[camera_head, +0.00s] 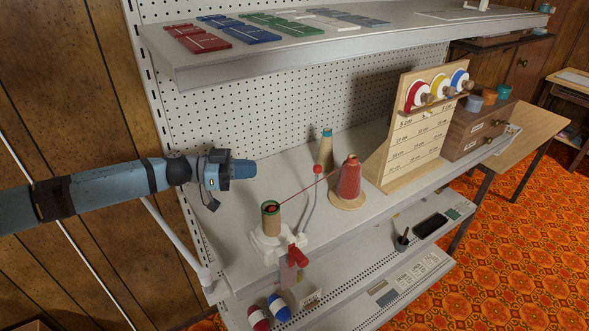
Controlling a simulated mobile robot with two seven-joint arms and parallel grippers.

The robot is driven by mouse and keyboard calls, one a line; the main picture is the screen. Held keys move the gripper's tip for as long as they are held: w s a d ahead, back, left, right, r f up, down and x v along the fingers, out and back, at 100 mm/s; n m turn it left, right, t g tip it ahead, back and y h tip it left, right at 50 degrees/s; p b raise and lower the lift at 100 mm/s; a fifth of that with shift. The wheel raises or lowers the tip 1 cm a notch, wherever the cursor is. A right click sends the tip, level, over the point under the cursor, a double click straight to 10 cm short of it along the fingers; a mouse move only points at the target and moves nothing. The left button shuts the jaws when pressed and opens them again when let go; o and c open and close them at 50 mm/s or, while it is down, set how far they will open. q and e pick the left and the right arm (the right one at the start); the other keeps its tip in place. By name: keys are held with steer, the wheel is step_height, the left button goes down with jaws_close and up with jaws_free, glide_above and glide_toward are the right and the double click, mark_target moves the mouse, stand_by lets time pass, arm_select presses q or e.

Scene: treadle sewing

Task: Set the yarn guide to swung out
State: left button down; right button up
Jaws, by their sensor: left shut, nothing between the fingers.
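A yarn winder with a white base (272,246) sits at the front left of the middle shelf. It carries an upright tan spool (270,221) with a green rim. The likely yarn guide is a curved grey arm (312,205) with a red ball tip (317,169), rising at the winder's right side. A red yarn strand runs from the red cone (348,180) past the guide to the spool. My left gripper (250,169) is shut and empty, reaching in from the left. In the picture it is above and left of the spool, apart from the guide. My right gripper is out of view.
A tan cone (326,150) with a blue top stands behind the guide. A wooden measuring board (412,140) with colored spools stands to the right. An upper shelf (290,55) overhangs at the back. A red part (298,257) projects at the winder's front.

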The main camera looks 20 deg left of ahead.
arm_select(q)
steer(key=p+x, duration=0.2)
steer(key=x, duration=1.1)
steer(key=shift+d, duration=0.2)
steer(key=shift+s, duration=0.1)
